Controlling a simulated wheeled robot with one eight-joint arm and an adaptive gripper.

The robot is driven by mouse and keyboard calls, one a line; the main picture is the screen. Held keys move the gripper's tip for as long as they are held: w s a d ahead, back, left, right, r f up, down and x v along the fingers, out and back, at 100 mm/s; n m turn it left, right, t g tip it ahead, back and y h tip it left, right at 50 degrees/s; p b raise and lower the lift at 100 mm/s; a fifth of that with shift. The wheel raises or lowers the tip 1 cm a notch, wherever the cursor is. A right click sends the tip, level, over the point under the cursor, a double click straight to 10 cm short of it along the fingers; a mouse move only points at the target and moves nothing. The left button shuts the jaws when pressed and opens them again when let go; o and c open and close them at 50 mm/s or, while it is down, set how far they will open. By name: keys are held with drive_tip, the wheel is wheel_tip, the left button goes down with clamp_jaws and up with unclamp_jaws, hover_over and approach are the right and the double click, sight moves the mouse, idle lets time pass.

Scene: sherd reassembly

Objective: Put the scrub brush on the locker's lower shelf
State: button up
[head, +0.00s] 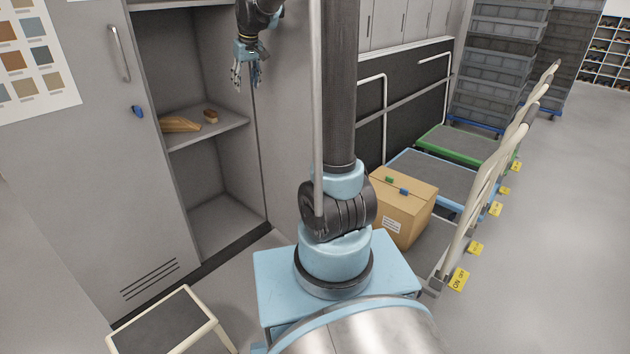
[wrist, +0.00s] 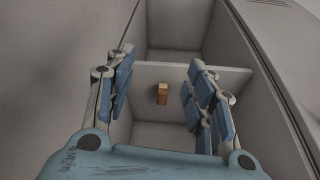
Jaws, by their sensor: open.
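A small brown block, which looks like the scrub brush (head: 210,116), sits on a shelf (head: 222,129) inside the open locker, near its right side. It also shows in the wrist view (wrist: 162,94), between my fingers in the picture and beyond them. Another shelf (head: 165,4) shows at the top edge of the head view, and the locker floor (head: 222,222) is bare. My gripper (head: 245,78) is open and empty, in front of the locker's right side and above the brush's level. Its spread fingers also show in the wrist view (wrist: 158,85).
A tan, elongated item (head: 180,125) lies left of the brush on the same shelf. The locker door (head: 95,150) stands at the left. A low step stool (head: 165,325) is before the locker. A cardboard box (head: 403,208) and trolleys (head: 440,185) stand at the right.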

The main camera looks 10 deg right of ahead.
drive_tip(key=s+d+f+m, duration=0.1)
drive_tip(key=s+d+f, duration=0.25)
drive_tip(key=s, duration=0.75)
drive_tip(key=s+d+f+m+h, duration=0.15)
drive_tip(key=s+d, duration=0.35)
drive_tip(key=s, duration=0.6)
drive_tip(key=s+d+f+m, duration=0.1)
drive_tip(key=s+d+f, duration=0.3)
drive_tip(key=s, duration=0.7)
drive_tip(key=s+d+f+g, duration=0.1)
drive_tip(key=s+d+f, duration=0.1)
drive_tip(key=s+f, duration=0.6)
drive_tip(key=shift+s+d+f+m, duration=0.25)
drive_tip(key=shift+s+m, duration=0.2)
drive_tip(key=shift+s, duration=0.6)
